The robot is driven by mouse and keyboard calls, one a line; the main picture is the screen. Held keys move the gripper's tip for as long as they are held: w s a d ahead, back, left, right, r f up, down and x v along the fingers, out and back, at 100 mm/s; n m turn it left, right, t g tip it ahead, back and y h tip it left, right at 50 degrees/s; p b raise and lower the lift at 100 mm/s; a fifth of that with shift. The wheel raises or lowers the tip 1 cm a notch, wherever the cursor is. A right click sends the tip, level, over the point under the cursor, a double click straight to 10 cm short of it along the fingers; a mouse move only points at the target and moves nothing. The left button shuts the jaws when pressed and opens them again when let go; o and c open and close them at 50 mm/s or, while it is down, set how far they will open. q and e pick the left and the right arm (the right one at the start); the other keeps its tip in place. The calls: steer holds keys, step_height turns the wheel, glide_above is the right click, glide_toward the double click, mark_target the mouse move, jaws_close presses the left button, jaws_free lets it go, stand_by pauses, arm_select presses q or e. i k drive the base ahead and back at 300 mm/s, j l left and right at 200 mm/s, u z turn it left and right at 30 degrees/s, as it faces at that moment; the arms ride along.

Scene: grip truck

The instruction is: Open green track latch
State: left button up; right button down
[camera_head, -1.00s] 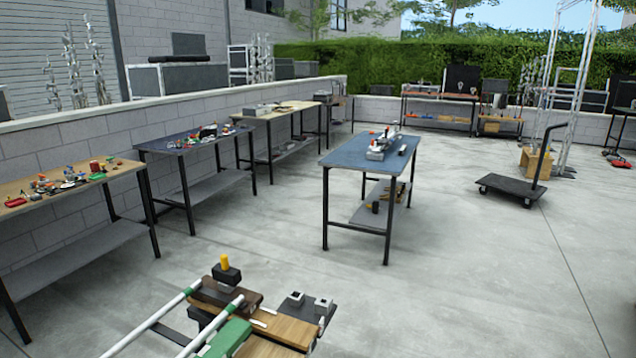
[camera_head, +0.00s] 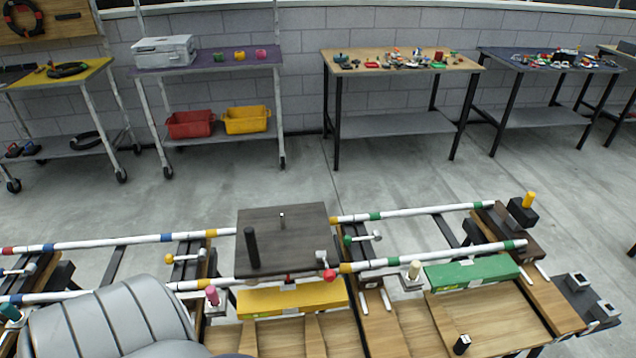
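White rails with green bands (camera_head: 410,212) run across the right half of the bench in the head view. A small metal lever with a green knob (camera_head: 348,240) sits between the two rails, just right of a dark flat plate (camera_head: 300,222). I cannot tell whether this latch is open or shut. A long green block (camera_head: 472,272) lies along the front rail at right. Neither of my grippers is in view.
The plate carries a black post (camera_head: 251,248) and sits over the rails. A red-knobbed lever (camera_head: 329,274), yellow-knobbed lever (camera_head: 170,258) and yellow block (camera_head: 290,298) are close by. A grey ribbed shape (camera_head: 110,322) covers the lower left. Tables stand behind; floor between is clear.

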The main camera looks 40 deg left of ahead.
mark_target(347, 240)
steer(key=u, duration=1.05)
steer(key=l+u, duration=0.2)
steer(key=l, duration=0.9)
